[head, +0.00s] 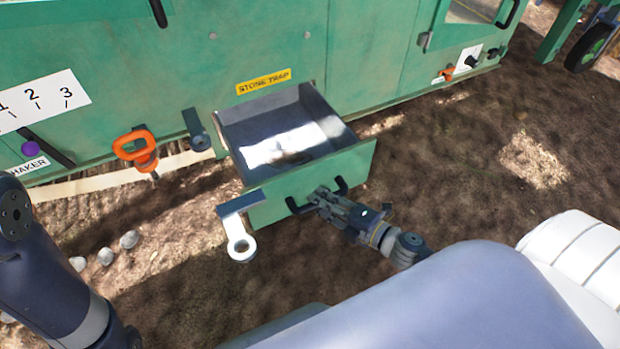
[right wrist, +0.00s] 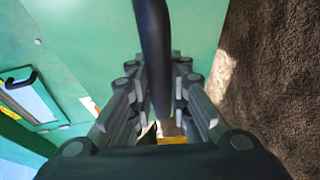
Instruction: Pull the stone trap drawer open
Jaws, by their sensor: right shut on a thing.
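The stone trap drawer (head: 345,168) is a green-fronted metal box that stands pulled out from the green machine, below the yellow "STONE TRAP" label (head: 263,82). My right gripper (head: 322,196) is shut on the black drawer handle (head: 297,208) at the drawer front. In the right wrist view the dark handle bar (right wrist: 153,50) runs between the fingers (right wrist: 157,105). My left arm shows at the left edge of the head view, but its gripper is out of view.
An orange-handled pin (head: 137,148) stands left of the drawer. Several pale stones (head: 105,256) lie on the soil at left. Bare soil (head: 450,180) is free to the right.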

